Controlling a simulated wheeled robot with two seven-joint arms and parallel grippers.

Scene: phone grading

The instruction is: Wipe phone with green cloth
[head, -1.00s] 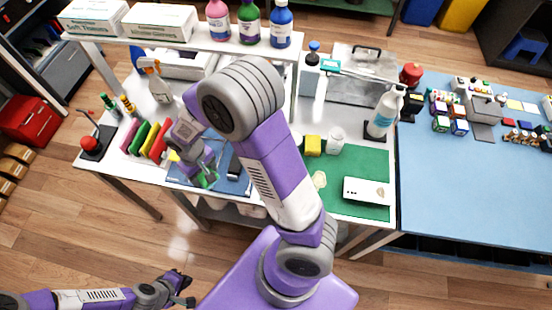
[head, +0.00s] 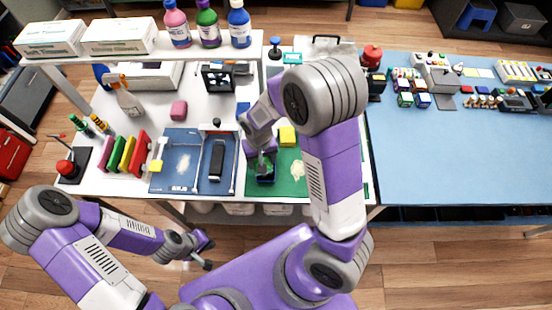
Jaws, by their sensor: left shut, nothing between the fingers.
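A dark phone (head: 217,160) lies on the blue mat (head: 161,180) at the front of the white table. A green upright piece (head: 117,156), possibly the green cloth, stands in a row of coloured pieces left of the mat. My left gripper (head: 207,254) is shut and empty, low in front of the table and well below the phone. My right gripper (head: 265,168) points down over the left part of the green mat (head: 290,187), right of the phone. Something small, dark and greenish is at its tips; I cannot tell whether it is gripped.
A shelf (head: 155,50) with boxes and bottles spans the back. The blue table (head: 450,150) at right has a wide clear area.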

